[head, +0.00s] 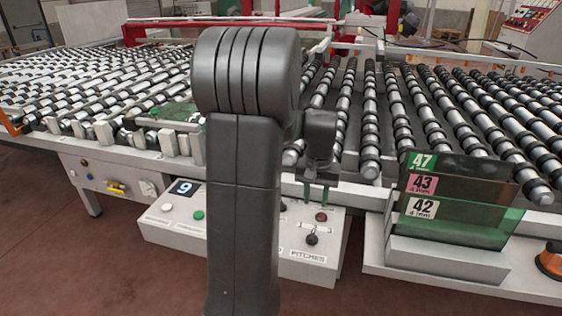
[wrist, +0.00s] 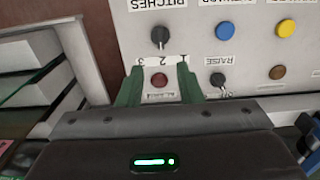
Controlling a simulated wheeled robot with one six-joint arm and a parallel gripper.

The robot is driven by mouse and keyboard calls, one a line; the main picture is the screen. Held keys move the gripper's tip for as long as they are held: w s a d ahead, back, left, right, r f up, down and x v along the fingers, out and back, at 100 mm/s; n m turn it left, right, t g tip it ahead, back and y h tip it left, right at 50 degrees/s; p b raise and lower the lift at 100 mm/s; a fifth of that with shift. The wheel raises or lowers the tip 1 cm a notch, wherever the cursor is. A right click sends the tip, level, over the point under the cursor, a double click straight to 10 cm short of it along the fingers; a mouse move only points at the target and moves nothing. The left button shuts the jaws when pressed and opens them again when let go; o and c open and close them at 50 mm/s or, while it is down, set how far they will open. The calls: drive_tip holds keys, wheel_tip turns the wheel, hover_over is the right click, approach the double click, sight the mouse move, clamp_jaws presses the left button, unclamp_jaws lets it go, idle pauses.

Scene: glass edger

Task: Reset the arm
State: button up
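My gripper (head: 316,192) hangs just above the right part of the control panel (head: 262,240) in the head view. In the wrist view my gripper (wrist: 159,80) is open, its two green fingers apart with nothing held. A red button (wrist: 160,80) shows between the fingers; whether they touch the panel I cannot tell. The black PITCHES knob (wrist: 160,37) is just beyond the fingertips, beside a numbered scale. My upper arm stands in front of the panel's middle in the head view and hides part of it.
The wrist view also shows a RAISE knob (wrist: 218,80), a blue button (wrist: 225,30) and a yellow button (wrist: 286,27). A roller table (head: 370,110) extends behind the panel. Glass plates with number labels (head: 455,200) stand in a rack at right. Open floor (head: 60,270) lies at front left.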

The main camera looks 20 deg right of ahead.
sight(312, 235)
drive_tip(key=shift+f, duration=0.1)
wheel_tip(312, 235, down, 14)
drive_tip(key=shift+r+p, duration=0.1)
drive_tip(key=shift+p, duration=0.2)
drive_tip(key=shift+r, duration=0.1)
idle(0.4)
